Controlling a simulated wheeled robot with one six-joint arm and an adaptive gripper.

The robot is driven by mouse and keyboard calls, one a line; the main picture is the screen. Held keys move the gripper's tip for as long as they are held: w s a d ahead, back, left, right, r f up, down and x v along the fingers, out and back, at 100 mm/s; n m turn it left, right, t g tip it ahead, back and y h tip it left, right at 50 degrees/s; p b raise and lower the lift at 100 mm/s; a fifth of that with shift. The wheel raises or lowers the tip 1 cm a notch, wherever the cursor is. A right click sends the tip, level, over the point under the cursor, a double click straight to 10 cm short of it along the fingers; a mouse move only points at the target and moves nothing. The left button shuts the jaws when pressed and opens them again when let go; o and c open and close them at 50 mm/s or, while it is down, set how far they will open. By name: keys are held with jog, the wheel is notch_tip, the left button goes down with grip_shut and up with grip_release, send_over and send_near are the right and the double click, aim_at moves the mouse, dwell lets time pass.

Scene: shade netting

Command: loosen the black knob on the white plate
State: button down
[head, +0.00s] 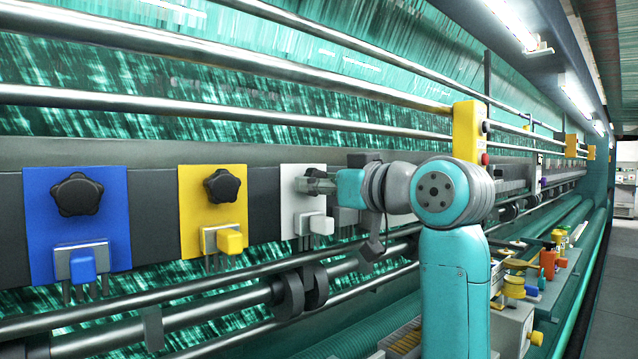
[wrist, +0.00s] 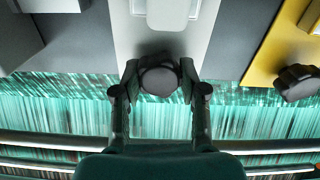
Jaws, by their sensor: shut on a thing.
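The white plate (head: 290,212) stands on the dark rail near the middle of the head view, with a white block (head: 316,224) on its lower part. The black knob (head: 315,173) is on the plate's upper part and is partly hidden by my gripper (head: 319,186). In the wrist view the black knob (wrist: 158,80) sits between the two fingertips of my gripper (wrist: 159,70), one on each side. My gripper is shut on the knob. The white plate (wrist: 124,38) fills the top middle there. The knob's turn cannot be told.
A yellow plate (head: 190,213) and a blue plate (head: 38,230), each with its own black knob, stand to the left. Steel bars (head: 200,110) run above and below the plates. A yellow box (head: 467,130) sits on the bars to the right. Green netting lies behind.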

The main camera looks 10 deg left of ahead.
jog(key=c, duration=0.6)
grip_release()
jog(key=shift+c, duration=0.2)
jog(key=shift+v, duration=2.5)
jog(key=o, duration=0.6)
